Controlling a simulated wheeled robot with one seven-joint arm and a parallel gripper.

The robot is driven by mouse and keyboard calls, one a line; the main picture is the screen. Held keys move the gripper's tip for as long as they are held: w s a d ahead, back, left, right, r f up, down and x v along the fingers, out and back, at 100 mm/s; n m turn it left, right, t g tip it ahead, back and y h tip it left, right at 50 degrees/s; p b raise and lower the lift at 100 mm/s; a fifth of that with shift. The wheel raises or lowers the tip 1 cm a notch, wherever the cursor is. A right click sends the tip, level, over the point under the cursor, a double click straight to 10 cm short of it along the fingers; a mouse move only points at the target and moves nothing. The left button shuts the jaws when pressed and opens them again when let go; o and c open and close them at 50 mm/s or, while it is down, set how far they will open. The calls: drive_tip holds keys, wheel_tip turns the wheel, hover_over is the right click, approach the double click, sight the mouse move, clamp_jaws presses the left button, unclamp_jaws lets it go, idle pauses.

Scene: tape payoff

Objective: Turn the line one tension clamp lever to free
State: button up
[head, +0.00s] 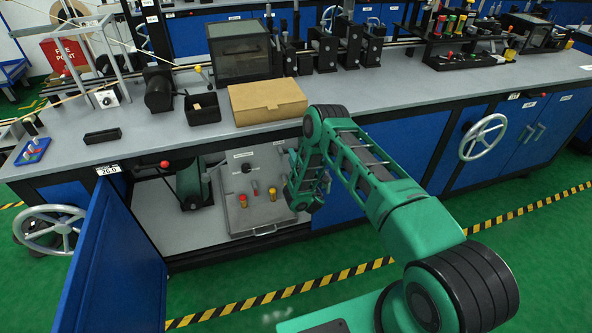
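I cannot read which control is the line one tension clamp lever. A lever with a yellow ball knob (198,69) stands on the bench behind a small black open bin. Inside the cabinet, a grey panel (259,166) carries a black knob (246,168), a red knob (243,200) and a yellow-and-red knob (272,193). My gripper (303,196) hangs at the panel's right edge, below bench height. Its fingers are not clear, and I see nothing held.
The blue cabinet door (112,262) stands open toward me at left. A cardboard box (267,101) and a black bin (202,108) sit on the grey bench (400,96). Handwheels (484,137) jut from the front. Green floor is free before the bench.

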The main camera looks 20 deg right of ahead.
drive_tip(key=s, duration=0.8)
drive_tip(key=shift+s, duration=0.2)
drive_tip(key=shift+a+f, duration=0.1)
